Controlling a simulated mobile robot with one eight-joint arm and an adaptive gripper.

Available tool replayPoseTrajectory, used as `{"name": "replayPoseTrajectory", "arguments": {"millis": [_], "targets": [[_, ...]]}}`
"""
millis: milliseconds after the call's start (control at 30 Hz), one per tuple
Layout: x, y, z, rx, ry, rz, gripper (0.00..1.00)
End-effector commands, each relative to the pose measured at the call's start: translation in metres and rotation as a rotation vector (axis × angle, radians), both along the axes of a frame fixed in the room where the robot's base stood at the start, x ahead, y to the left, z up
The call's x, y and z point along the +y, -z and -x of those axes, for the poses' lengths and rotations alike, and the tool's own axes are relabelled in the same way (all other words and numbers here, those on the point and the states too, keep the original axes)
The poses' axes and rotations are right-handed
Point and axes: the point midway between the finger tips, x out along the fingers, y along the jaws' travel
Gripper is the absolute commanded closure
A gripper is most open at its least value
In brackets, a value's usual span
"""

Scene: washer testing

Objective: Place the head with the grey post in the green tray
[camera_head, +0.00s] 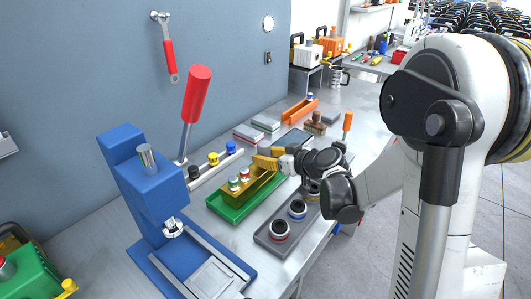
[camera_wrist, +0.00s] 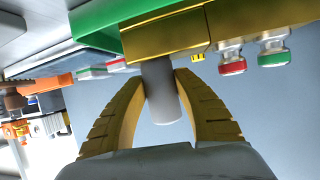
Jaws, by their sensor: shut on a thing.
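The head is a gold block (camera_head: 238,199) with a red-banded fitting and a green-banded fitting on it. In the wrist view the gold block (camera_wrist: 165,38) fills the top, and its grey post (camera_wrist: 163,92) stands out from it. My gripper (camera_wrist: 162,76) has its yellow fingers closed on either side of the post; it also shows in the head view (camera_head: 267,160), at the block's far end. The green tray (camera_head: 228,213) lies under the block, which is within its outline. I cannot tell whether the block touches the tray floor.
A blue press (camera_head: 145,190) with a red-handled lever (camera_head: 195,95) stands to the left. A grey tray (camera_head: 272,246) with several dark-topped round parts lies to the right of the green tray. A rack (camera_head: 215,168) with black, yellow and blue knobs is behind. An orange bin (camera_head: 300,110) lies farther back.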

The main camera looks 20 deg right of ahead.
Motion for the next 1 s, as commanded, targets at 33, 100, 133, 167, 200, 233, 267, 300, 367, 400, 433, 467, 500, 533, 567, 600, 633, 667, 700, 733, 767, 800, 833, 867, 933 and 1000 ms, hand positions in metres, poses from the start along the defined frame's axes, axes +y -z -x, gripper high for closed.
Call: {"name": "replayPoseTrajectory", "arguments": {"millis": [33,100,133,167,200,233,267,300,367,400,433,467,500,533,567,600,633,667,700,733,767,800,833,867,933,1000], "targets": [[0.000,0.001,0.000,-0.001,0.001,-0.003,1.00],[0.000,-0.001,0.000,-0.001,0.001,-0.003,1.00],[0.000,-0.001,0.000,-0.001,0.001,-0.003,1.00],[0.000,-0.001,0.000,0.000,0.001,-0.002,1.00],[0.000,-0.001,0.000,-0.001,0.001,-0.003,1.00],[0.000,-0.001,0.000,-0.001,0.001,-0.003,1.00],[0.000,0.000,0.000,-0.001,0.001,-0.003,1.00],[0.000,0.001,0.000,0.000,0.000,0.000,0.62],[0.000,0.001,0.000,0.000,0.000,0.000,0.45],[0.000,0.001,0.000,0.000,0.000,0.000,0.45],[0.000,0.001,0.000,0.000,0.000,0.000,0.45],[0.000,0.001,0.000,0.000,0.000,0.000,0.45],[0.000,0.001,0.000,0.000,0.000,0.000,0.45],[0.000,0.001,0.000,0.000,0.000,0.000,0.45],[0.000,0.001,0.000,0.000,0.000,0.000,0.45],[0.000,0.001,0.000,0.000,0.000,0.000,0.45],[0.000,0.001,0.000,0.000,0.000,0.000,0.45],[0.000,0.000,0.000,0.000,0.000,0.000,0.45],[-0.001,-0.001,0.001,0.000,0.000,0.000,0.45],[-0.002,-0.002,0.003,0.000,0.000,-0.001,0.45],[-0.004,-0.004,0.005,0.000,0.001,0.000,0.45],[-0.006,-0.006,0.010,0.002,0.002,-0.001,0.45],[-0.008,-0.009,0.014,0.002,0.002,-0.001,0.45],[-0.011,-0.011,0.019,0.001,0.003,0.000,0.45],[-0.018,-0.018,0.031,0.001,0.003,0.001,0.45],[-0.025,-0.025,0.045,0.001,0.005,-0.001,0.45]]}}
